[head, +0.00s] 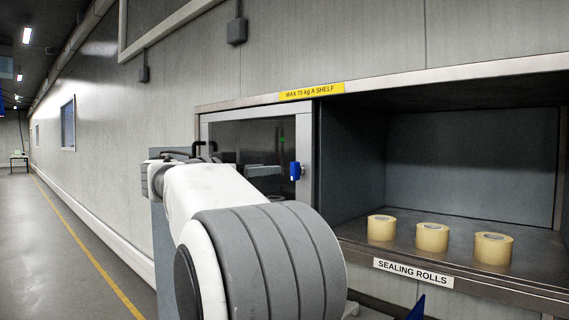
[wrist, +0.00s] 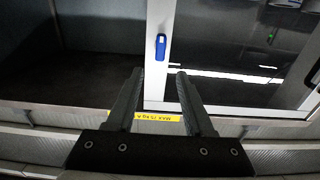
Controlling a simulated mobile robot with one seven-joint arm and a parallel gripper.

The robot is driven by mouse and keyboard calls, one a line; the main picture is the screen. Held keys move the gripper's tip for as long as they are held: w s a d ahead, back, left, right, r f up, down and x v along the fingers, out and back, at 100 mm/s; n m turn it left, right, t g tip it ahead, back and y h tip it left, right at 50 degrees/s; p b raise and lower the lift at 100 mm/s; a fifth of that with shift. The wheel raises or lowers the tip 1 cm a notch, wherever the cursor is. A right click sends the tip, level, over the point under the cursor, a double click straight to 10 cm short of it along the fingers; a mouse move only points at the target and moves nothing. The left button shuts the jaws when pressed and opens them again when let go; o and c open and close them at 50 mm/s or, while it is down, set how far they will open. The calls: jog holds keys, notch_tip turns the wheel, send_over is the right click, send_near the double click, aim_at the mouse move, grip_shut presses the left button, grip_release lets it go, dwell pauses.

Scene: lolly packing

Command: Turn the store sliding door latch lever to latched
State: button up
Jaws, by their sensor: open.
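The store's sliding door (head: 246,142) is a dark glass panel in a light frame, covering the left part of the cabinet. A small blue latch lever (head: 295,171) sits on the door's right frame and looks upright. In the wrist view, which is upside down, the blue lever (wrist: 161,46) lies on the pale frame strip. My gripper (wrist: 160,73) is open and empty. Its two fingertips are apart, and the lever shows beyond the gap between them, not between the fingers. In the head view my arm hides the gripper.
The cabinet's right bay is open, with several tape rolls (head: 432,237) on its shelf above a "SEALING ROLLS" label (head: 413,272). A yellow load label (head: 311,91) is on the top edge. A black handle (head: 205,147) shows at the door's left. The aisle floor (head: 75,240) at left is clear.

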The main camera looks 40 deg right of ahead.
aim_at(292, 167)
jog(key=d, duration=0.3)
jog(key=d+p, duration=0.1)
jog(key=d, duration=0.2)
jog(key=d+p, duration=0.1)
jog(key=d, duration=0.2)
jog(key=shift+w+d, duration=0.35)
jog(key=shift+w, duration=0.05)
jog(key=shift+c, duration=0.3)
grip_shut()
